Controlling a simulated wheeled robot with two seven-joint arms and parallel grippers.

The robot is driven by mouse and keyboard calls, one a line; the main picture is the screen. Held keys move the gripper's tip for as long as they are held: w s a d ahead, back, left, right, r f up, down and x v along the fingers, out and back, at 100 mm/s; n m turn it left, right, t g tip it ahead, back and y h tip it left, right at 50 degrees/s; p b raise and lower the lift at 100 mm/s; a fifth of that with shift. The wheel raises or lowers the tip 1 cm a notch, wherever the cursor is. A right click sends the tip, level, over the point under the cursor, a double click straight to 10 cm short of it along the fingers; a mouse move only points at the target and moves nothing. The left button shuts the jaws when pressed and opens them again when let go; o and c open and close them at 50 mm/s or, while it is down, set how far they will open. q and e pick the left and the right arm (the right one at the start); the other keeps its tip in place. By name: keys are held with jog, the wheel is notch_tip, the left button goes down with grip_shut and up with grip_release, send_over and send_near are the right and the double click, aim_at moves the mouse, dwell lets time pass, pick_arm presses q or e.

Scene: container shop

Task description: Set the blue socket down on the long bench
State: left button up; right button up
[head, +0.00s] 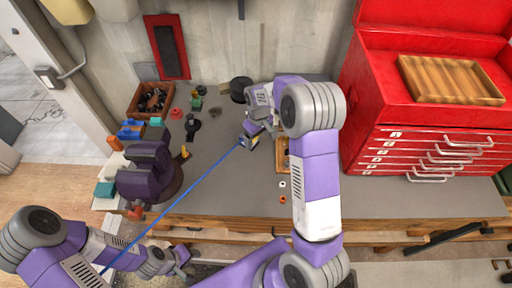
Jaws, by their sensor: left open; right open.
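The long bench (232,185) is a grey top on a wooden frame along the wall. Blue pieces (130,130) lie at its left end, next to a small crate; I cannot tell if one of them is the blue socket. My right gripper (247,141) is open over the middle of the bench, beside a wooden tray. A small dark-blue and yellow patch shows at its fingertips; I cannot tell whether it is a separate thing. My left gripper (186,267) is open, low in front of the bench's front edge, with nothing visible in it.
A red tool chest (372,128) with a wooden tray (450,80) on it fills the right. A purple vise-like device (145,180) stands at the left front. A thin blue line (190,188) crosses the bench diagonally. Bare grey top lies at the middle front.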

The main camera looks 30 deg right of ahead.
aim_at(256, 151)
jog(key=shift+w+f+p, duration=0.1)
jog(key=shift+w+f, duration=0.15)
jog(key=shift+f, duration=0.9)
jog(key=shift+w+f+p, duration=0.15)
jog(key=shift+w+f, duration=0.15)
jog(key=shift+f, duration=0.85)
jog(key=shift+w+f+p, duration=0.1)
jog(key=shift+w+f, duration=0.15)
jog(key=shift+f, duration=0.9)
grip_shut()
jog(key=shift+r, duration=0.15)
